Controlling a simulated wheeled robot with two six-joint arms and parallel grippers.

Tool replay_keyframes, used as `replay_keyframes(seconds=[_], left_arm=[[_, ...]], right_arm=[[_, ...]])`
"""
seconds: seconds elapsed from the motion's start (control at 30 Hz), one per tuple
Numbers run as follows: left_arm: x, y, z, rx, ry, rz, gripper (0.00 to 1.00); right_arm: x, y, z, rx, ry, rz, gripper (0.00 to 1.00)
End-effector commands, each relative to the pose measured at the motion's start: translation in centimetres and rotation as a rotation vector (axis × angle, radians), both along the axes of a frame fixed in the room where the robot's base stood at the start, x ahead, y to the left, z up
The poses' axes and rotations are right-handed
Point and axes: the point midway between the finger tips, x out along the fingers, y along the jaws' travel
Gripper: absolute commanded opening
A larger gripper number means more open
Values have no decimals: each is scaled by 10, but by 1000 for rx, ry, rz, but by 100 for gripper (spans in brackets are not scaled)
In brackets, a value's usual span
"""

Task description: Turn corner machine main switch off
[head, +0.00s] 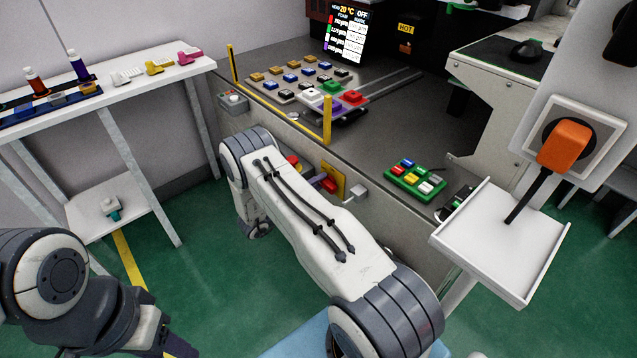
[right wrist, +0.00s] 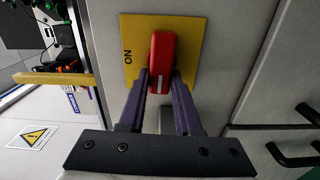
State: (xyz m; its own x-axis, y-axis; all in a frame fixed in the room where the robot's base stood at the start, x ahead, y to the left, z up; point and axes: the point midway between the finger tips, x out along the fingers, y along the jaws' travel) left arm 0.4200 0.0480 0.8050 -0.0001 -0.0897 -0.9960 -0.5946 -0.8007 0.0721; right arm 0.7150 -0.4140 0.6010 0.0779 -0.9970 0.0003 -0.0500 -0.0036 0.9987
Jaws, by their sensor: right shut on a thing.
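The main switch is a red handle (right wrist: 162,52) on a yellow plate (right wrist: 187,28) fixed to the machine's side panel. In the right wrist view the handle's long side runs up and down, and "ON" is printed sideways to its left. My right gripper (right wrist: 161,78) has one purple finger on each side of the handle's lower end, shut on it. In the head view the red handle (head: 328,184) and yellow plate (head: 341,180) show just beyond my right arm, which hides much of that gripper. My left arm is at lower left; its gripper is not clearly visible.
The machine top carries a button panel (head: 300,78), yellow posts (head: 327,120) and a green button box (head: 415,180). A white tray (head: 500,240) juts out at right. A white table (head: 110,90) stands at left. Green floor is open between table and machine.

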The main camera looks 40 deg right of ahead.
Motion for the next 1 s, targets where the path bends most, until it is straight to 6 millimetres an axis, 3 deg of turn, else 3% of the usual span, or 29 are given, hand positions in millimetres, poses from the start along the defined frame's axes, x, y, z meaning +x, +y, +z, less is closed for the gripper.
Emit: replay_keyframes(seconds=[0.67, 0.7, 0.77, 1.0], left_arm=[[0, 0, 0, 0, 0, 0, 50], [0, 0, 0, 0, 0, 0, 50], [0, 0, 0, 0, 0, 0, 50], [0, 0, 0, 0, 0, 0, 50]], right_arm=[[1, 0, -1, -4, 67, 4, 0], [1, 0, -2, -4, 67, 4, 36], [1, 0, -1, -4, 67, 4, 59], [0, 0, -1, -4, 66, 1, 62]])
